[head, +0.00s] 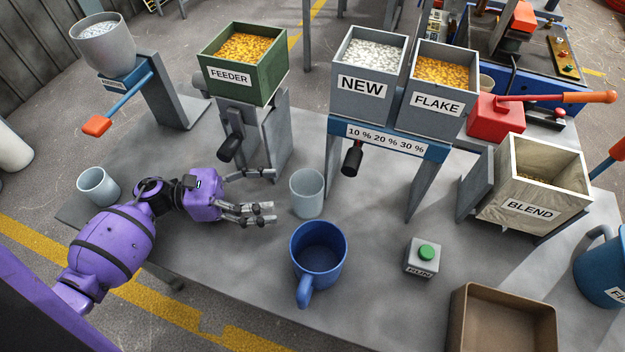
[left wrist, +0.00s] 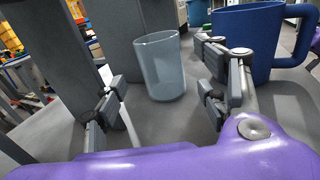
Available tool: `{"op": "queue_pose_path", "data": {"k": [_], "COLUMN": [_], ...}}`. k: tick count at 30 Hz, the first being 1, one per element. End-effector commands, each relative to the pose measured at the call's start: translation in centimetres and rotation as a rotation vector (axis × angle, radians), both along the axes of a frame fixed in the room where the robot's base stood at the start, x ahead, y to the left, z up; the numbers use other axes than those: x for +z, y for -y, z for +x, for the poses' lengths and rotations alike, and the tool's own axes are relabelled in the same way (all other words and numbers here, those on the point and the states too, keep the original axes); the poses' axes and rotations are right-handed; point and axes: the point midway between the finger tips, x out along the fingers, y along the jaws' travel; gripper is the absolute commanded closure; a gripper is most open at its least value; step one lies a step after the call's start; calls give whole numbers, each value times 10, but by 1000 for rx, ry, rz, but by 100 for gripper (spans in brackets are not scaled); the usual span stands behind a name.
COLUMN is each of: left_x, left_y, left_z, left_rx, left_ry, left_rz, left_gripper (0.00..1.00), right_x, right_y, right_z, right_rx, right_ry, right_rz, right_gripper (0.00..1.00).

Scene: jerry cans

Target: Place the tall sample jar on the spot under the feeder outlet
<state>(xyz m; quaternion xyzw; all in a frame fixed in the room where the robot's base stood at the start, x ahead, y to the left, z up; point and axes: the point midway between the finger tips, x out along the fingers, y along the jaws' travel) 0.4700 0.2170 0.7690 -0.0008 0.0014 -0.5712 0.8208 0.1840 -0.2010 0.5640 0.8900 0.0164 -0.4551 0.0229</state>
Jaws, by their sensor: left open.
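A translucent grey-blue jar (head: 307,193), which looks like the tall sample jar, stands upright on the grey table in front of the feeder stand. My left gripper (head: 270,194) is open, its fingers pointing at the jar from the left. In the left wrist view the jar (left wrist: 160,66) stands just beyond and between the spread fingers (left wrist: 165,108), with nothing held. The green feeder (head: 243,62), full of orange pellets, sits on a grey stand behind my gripper. I cannot make out its outlet or the spot under it. My right gripper is not in view.
A blue mug (head: 318,255) stands close in front of the jar; it also shows in the left wrist view (left wrist: 247,40). A similar pale cup (head: 98,187) stands at the table's left. The NEW and FLAKE hoppers' stand (head: 392,137) is behind right. A RUN button box (head: 422,258) stands right.

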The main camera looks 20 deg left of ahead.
Motion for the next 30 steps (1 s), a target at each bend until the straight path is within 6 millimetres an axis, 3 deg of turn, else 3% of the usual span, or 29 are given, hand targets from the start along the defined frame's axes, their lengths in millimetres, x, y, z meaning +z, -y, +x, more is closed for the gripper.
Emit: {"op": "queue_pose_path", "data": {"k": [9,18,25,30], "left_x": [3,4,1,2], "left_y": [29,67,69,69], "left_z": [13,29,29,29], "left_rx": [0,0,0,-1], "left_ry": [3,2,0,0], "left_rz": [-2,-2,-1,-1], "left_gripper": [34,34,34,55], "right_x": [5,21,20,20], "right_y": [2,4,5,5], "right_z": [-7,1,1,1], "right_rx": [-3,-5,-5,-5], "right_ry": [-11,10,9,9], "right_rz": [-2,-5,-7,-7], "right_gripper": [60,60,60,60]}}
